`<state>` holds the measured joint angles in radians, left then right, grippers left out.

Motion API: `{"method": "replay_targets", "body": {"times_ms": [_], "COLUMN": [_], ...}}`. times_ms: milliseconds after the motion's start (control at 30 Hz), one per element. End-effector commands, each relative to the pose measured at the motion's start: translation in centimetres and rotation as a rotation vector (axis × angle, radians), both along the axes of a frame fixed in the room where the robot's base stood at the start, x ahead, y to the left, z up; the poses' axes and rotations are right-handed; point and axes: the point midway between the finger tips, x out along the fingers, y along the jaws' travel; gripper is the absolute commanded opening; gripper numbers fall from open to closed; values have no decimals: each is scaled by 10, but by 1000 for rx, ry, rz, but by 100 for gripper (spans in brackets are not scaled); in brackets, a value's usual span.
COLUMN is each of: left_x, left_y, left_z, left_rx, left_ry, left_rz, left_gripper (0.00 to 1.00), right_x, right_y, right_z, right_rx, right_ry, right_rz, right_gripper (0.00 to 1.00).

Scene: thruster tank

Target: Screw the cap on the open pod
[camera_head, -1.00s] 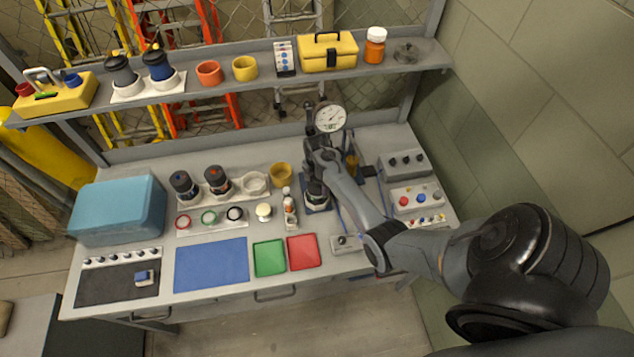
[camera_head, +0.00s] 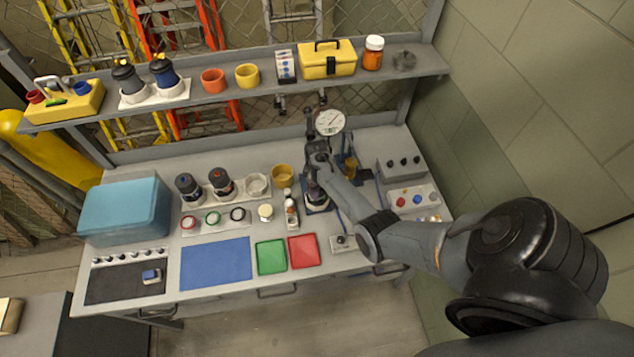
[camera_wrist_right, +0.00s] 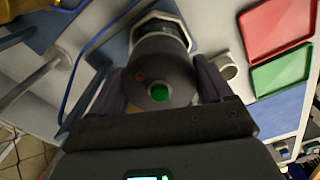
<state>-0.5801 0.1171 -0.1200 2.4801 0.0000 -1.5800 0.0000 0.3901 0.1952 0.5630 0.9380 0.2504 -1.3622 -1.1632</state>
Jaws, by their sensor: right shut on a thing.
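My right gripper (camera_wrist_right: 160,90) is shut on a dark grey round cap (camera_wrist_right: 148,58) with a green centre and a small red mark. The cap is in line with the open pod (camera_wrist_right: 160,27), which stands in a pale many-sided holder (camera_wrist_right: 182,37). I cannot tell whether the cap touches the pod or how far it is seated. In the head view my right gripper (camera_head: 318,172) is above the pod (camera_head: 317,196) on the blue-grey stand and hides much of it. My left gripper is not in view.
Two dark pods (camera_head: 188,187) and an empty round seat (camera_head: 257,186) are on a white rack left of the stand. A dial gauge (camera_head: 330,122) rises just behind my gripper. Small bottles (camera_head: 291,210), a green tray (camera_head: 271,257) and a red tray (camera_head: 303,251) lie nearby.

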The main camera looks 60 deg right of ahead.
Motion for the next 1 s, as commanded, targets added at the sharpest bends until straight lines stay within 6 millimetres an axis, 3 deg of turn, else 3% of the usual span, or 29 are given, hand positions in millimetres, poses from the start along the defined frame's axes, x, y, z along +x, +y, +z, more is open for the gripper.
{"method": "replay_targets", "body": {"times_ms": [300,633,667,767,1000], "left_x": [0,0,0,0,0], "left_y": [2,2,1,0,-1], "left_z": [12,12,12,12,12], "left_rx": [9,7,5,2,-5], "left_ry": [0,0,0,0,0], "left_rz": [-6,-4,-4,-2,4], "left_gripper": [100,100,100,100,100], "right_x": [0,0,0,0,0], "right_y": [1,1,1,1,0], "right_z": [0,-1,-1,-1,0], "right_rx": [2,2,2,2,1], "right_ry": [1,1,1,1,1], "right_rz": [-464,-520,-519,-518,-517], "right_gripper": [53,53,82,98,100]}}
